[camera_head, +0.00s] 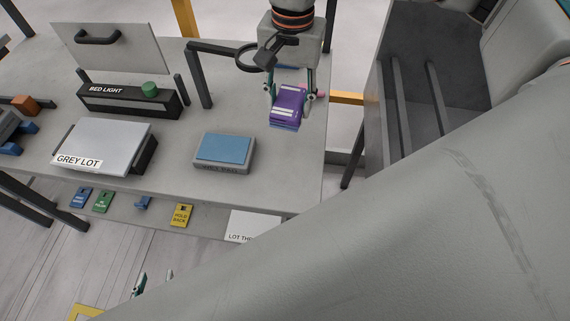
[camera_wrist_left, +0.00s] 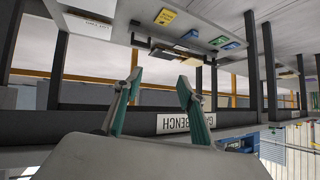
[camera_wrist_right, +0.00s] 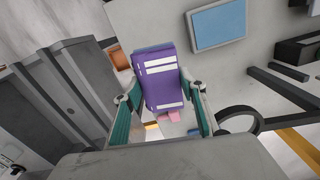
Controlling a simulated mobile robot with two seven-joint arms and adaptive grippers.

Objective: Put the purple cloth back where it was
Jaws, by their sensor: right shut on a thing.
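The purple cloth (camera_head: 287,101), a folded pad with white stripes, is between the fingers of my right gripper (camera_head: 291,92) near the right edge of the bench. In the right wrist view the purple cloth (camera_wrist_right: 163,82) stands between the two green-padded fingers (camera_wrist_right: 164,112), which are shut on it. A blue edge shows along its far side; I cannot tell whether it is a separate piece. My left gripper (camera_head: 153,284) is low in front of the bench, empty. Its fingers are apart in the left wrist view (camera_wrist_left: 158,98).

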